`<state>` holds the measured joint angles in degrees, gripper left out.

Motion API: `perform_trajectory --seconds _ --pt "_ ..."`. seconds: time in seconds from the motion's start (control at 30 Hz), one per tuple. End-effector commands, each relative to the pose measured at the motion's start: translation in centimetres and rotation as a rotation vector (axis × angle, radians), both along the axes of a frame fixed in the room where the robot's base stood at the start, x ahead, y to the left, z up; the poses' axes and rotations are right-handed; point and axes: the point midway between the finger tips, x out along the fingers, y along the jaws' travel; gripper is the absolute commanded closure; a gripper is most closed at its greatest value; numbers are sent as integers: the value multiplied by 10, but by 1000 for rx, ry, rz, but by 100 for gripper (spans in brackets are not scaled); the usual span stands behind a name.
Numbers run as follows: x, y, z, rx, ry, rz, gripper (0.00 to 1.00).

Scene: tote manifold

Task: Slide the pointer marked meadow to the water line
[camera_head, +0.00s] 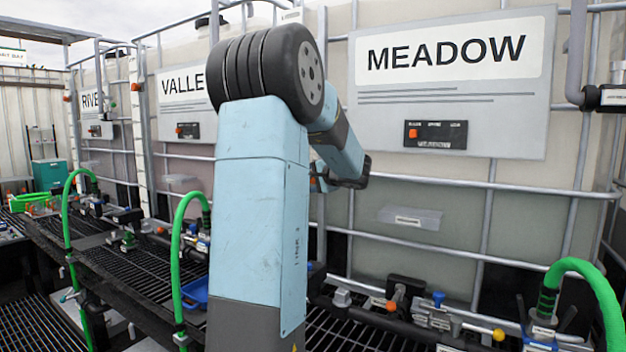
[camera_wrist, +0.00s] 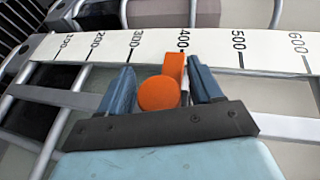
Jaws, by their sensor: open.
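In the wrist view, an orange pointer (camera_wrist: 160,88) with a round knob sits at a white scale strip (camera_wrist: 213,45) numbered from 100 to 600. Its tip lies just beside the 400 mark, on the 300 side. My gripper (camera_wrist: 160,66) is open, with one blue finger on each side of the pointer. The right finger is close to it; contact is unclear. In the head view, the tote marked MEADOW (camera_head: 400,180) stands behind my arm. The pointer and scale are hidden there.
Metal cage bars (camera_head: 470,182) cross the tote's front. Below are pipes and valves, a green hose (camera_head: 590,275) and black grating (camera_head: 350,330). Totes marked VALLE… (camera_head: 187,150) and RIVE… (camera_head: 98,140) stand to the left.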

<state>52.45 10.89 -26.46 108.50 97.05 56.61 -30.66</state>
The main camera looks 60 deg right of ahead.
Motion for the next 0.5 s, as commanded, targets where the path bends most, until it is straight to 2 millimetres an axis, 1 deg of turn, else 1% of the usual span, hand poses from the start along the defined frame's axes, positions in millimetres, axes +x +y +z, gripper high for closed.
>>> perform_trajectory --seconds 0.13,0.27,0.5 --pt "-6 2 2 -1 0 -2 35" --pt "-21 8 6 -1 -1 -2 35" --pt "-64 25 18 -3 -2 -3 35"
